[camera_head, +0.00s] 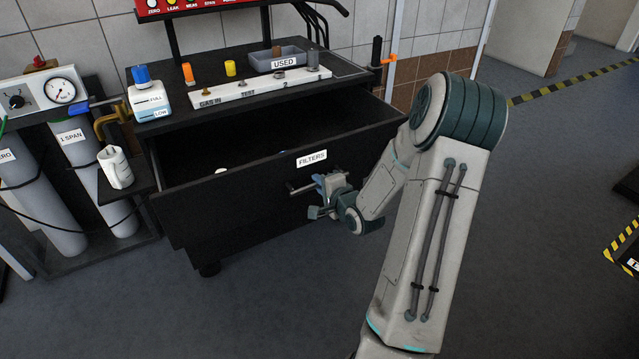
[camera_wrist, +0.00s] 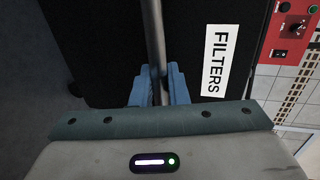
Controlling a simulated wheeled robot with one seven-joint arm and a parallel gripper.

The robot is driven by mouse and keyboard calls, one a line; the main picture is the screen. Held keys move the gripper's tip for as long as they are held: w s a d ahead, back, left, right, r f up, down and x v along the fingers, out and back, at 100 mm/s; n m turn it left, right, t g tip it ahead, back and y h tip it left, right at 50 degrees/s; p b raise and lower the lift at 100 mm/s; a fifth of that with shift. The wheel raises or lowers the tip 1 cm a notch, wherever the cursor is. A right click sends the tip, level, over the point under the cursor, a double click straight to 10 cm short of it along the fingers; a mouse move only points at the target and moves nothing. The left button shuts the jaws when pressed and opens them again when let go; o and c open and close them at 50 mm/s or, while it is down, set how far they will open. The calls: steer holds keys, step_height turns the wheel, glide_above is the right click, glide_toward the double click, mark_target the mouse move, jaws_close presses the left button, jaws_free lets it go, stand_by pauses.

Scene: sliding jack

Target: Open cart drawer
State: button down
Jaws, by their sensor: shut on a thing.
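The black cart (camera_head: 210,118) has a wide drawer whose front (camera_head: 240,185) carries a white FILTERS label (camera_head: 311,159). The drawer stands pulled out, with its dark inside showing below the cart top and small pale items in it. My gripper (camera_head: 322,188) is at the drawer's bar handle (camera_head: 300,188), right of the middle of the front. In the wrist view the blue fingers (camera_wrist: 160,88) are closed around the metal bar handle (camera_wrist: 154,40), and the FILTERS label (camera_wrist: 219,60) is beside them. My gripper hides part of the handle in the head view.
On the cart top are a white labelled strip (camera_head: 245,92), a grey USED tray (camera_head: 278,58) and a blue-capped bottle (camera_head: 146,95). Floor in front of the drawer is clear.

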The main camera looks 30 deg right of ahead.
steer(key=shift+a, duration=0.1)
steer(key=c, duration=1.5)
jaws_free()
steer(key=shift+s, duration=0.1)
steer(key=p+v, duration=0.2)
steer(key=v, duration=0.2)
steer(key=p+v, duration=0.2)
steer(key=v, duration=0.1)
steer(key=p+v, duration=0.2)
steer(key=v, duration=0.2)
steer(key=shift+s+r, duration=0.2)
steer(key=shift+r, duration=0.25)
